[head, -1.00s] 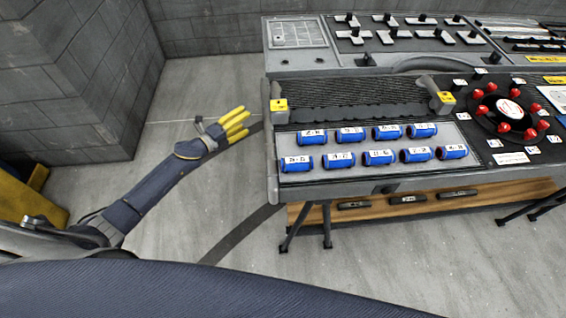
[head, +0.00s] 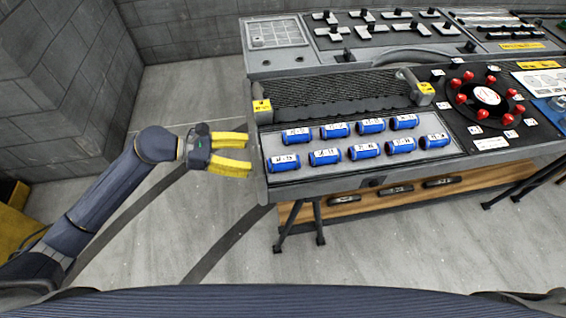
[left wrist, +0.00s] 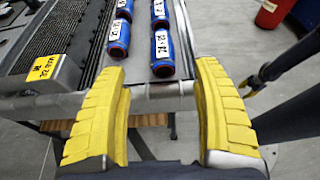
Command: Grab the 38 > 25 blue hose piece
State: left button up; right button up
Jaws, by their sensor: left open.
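Several blue hose pieces with white labels lie in two rows on a pale tray (head: 460,147) at the workbench front. The nearest hose piece in the head view is the front-left one (head: 284,162). The labels are too small to read surely, so I cannot tell which piece is 38 > 25. My left gripper (head: 249,153) is open and empty, just left of the tray's left edge, with its yellow fingers pointing right. In the left wrist view, the hose pieces (left wrist: 162,55) lie beyond the gap between the open yellow fingers (left wrist: 162,85).
A yellow-marked bracket (head: 262,108) stands at the bench's left edge, behind the tray, beside a black ribbed panel (head: 330,88). A round dial with red knobs (head: 487,95) lies to the right. Grey floor (head: 180,240) is open left of the bench.

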pick_arm(q)
send_near(293, 161)
jog(key=d+f, duration=0.1)
jog(key=w+d+f, duration=0.1)
jog(key=d, duration=0.1)
jog(key=w+d+f, duration=0.1)
jog(key=shift+w+d+f, duration=0.15)
jog(key=shift+w, duration=0.05)
jog(key=shift+s+x, duration=0.15)
jog(key=shift+x, duration=1.15)
jog(key=shift+s+x, duration=0.1)
jog(key=shift+x, duration=1.2)
jog(key=c, duration=1.4)
jog(key=shift+o, duration=0.2)
